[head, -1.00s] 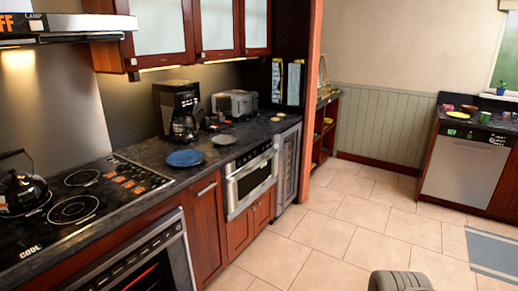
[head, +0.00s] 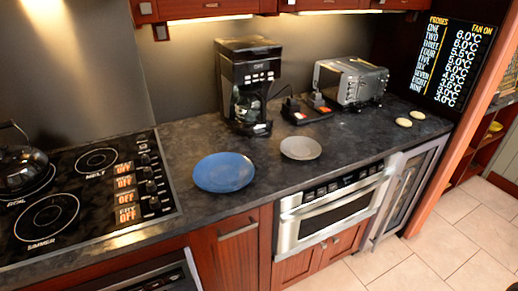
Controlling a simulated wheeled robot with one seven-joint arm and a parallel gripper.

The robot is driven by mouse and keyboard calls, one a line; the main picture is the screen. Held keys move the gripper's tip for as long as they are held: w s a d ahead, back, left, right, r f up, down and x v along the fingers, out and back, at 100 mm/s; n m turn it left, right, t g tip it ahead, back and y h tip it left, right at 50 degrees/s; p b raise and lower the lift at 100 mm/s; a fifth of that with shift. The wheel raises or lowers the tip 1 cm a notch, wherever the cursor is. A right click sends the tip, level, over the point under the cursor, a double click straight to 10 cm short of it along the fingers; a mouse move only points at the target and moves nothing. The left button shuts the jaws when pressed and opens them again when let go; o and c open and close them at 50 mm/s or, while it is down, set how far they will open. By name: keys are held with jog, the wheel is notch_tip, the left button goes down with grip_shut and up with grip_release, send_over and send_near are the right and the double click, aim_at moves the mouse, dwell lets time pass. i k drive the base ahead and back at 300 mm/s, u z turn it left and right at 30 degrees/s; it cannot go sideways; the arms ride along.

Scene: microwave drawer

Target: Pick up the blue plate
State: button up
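The blue plate (head: 224,172) lies flat on the dark countertop (head: 190,135), between the cooktop on the left and a smaller grey plate (head: 301,148) on the right. Its whole face shows and nothing covers it. It is near the counter's front edge, above a red-brown cabinet. My gripper is not in view in the head view.
A black coffee maker (head: 248,87) stands behind the blue plate. A silver toaster (head: 350,80) and two small pale discs (head: 411,119) are farther right. The cooktop (head: 75,195) carries a black kettle (head: 20,165). A built-in microwave drawer (head: 332,207) sits under the counter; tiled floor is clear at lower right.

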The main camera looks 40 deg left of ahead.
aim_at(221, 173)
jog(key=i, duration=2)
jog(key=u, duration=5.35)
jog(key=i, duration=1)
